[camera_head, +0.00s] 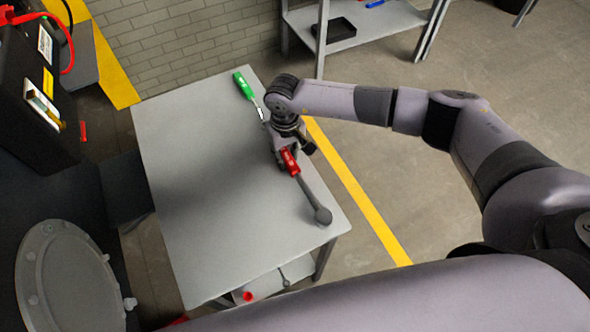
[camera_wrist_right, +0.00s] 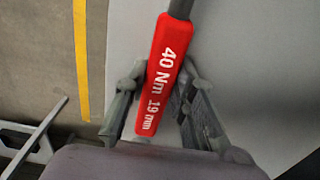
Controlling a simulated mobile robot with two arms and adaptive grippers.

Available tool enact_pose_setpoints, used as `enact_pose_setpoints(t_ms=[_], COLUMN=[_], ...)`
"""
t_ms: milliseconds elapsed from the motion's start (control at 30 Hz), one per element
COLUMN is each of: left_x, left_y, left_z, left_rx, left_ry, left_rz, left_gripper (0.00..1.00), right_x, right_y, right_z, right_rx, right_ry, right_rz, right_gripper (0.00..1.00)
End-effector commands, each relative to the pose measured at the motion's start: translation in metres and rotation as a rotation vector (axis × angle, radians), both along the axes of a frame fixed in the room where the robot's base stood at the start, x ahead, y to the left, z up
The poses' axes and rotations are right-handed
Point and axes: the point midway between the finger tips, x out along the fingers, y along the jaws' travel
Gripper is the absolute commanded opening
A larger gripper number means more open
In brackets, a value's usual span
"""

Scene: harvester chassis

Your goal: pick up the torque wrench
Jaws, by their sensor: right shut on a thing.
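The torque wrench has a red handle (camera_head: 290,160) and a grey shaft that ends in a round head (camera_head: 323,215) near the front right corner of the grey table (camera_head: 190,160). In the right wrist view the red handle (camera_wrist_right: 160,75) reads "40 Nm 19 mm". My right gripper (camera_head: 283,155) is shut on the handle, with one finger on each side of it in the wrist view (camera_wrist_right: 158,100). I cannot tell whether the wrench touches the table or is just above it. My left gripper is not in view.
A green-handled tool (camera_head: 243,85) lies at the table's back edge, close to my right wrist. A lower shelf (camera_head: 265,287) holds a red-ended tool (camera_head: 248,296). A dark machine (camera_head: 40,90) stands at the left. The table's middle and left are clear.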

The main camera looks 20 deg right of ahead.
Motion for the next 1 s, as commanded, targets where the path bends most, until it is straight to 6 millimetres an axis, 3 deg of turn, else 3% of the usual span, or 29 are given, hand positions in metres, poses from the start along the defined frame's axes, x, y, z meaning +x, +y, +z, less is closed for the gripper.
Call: enact_pose_setpoints(t_ms=[633, 867, 1000], left_x=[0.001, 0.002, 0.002], left_y=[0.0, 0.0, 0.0], left_z=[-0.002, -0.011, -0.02], left_rx=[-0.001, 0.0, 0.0], left_ry=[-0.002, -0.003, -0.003], left_rz=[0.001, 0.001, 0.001], left_gripper=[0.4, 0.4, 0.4], right_x=[0.002, 0.003, 0.003], right_y=[0.0, 0.0, 0.0], right_z=[0.011, 0.048, 0.087], right_rx=[0.003, 0.003, 0.002], right_ry=[-0.004, -0.008, -0.01], right_rz=[-0.001, 0.001, 0.002], right_gripper=[0.0, 0.0, 0.0])
